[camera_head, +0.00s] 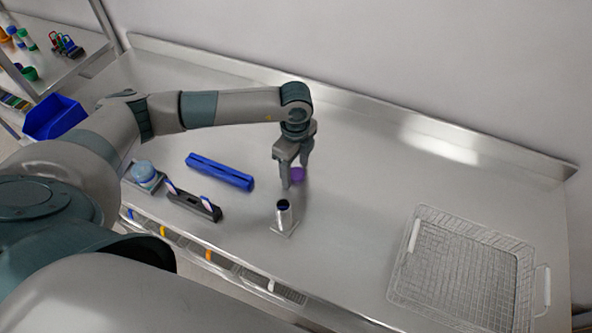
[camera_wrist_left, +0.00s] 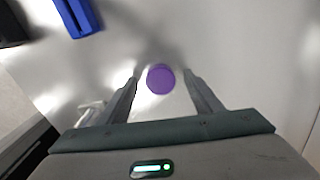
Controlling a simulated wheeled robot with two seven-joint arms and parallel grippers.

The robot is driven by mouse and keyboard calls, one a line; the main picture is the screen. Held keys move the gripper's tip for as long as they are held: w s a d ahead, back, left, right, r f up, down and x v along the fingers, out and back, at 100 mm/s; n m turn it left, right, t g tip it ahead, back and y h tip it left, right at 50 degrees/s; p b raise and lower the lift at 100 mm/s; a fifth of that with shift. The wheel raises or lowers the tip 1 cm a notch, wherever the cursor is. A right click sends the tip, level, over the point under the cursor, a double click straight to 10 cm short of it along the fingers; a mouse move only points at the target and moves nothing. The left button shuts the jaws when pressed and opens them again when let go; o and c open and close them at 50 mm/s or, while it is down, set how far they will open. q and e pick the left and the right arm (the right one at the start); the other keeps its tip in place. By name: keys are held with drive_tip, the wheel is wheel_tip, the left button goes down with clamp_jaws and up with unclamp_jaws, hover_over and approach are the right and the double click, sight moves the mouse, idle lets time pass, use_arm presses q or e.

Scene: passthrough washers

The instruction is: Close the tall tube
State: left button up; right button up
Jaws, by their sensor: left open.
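The tall tube (camera_head: 283,214) stands upright on a small square base on the steel counter, with its dark open top facing up. A purple cap (camera_head: 297,174) is on the counter just behind it; it also shows in the left wrist view (camera_wrist_left: 161,79) as a round purple disc. My left gripper (camera_head: 292,181) points down over the cap. Its fingers are open, one on each side of the cap in the wrist view, with visible gaps. The finger nearer the head camera partly hides the cap there. My right gripper is not seen.
A wire basket (camera_head: 413,236) stands at the right of the counter (camera_head: 350,190). A blue bin (camera_head: 54,117) is further left. Counter between tube and basket is clear.

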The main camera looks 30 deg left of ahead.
sight(296, 172)
use_arm(q)
drive_tip(key=shift+f, duration=0.15)
drive_tip(key=shift+c, duration=0.3)
drive_tip(key=c, duration=1.1)
drive_tip(key=shift+o, duration=0.2)
drive_tip(key=shift+r+b, duration=0.35)
wheel_tip(296, 172, up, 3)
drive_tip(key=shift+w+r+b, duration=0.1)
drive_tip(key=shift+b, duration=1)
drive_tip(key=s+d+r+b, duration=0.2)
drive_tip(key=d+r+b, duration=0.2)
drive_tip(key=d+r, duration=0.3)
drive_tip(key=d, duration=0.4)
drive_tip(key=shift+d+r, duration=0.15)
drive_tip(key=shift+d, duration=0.1)
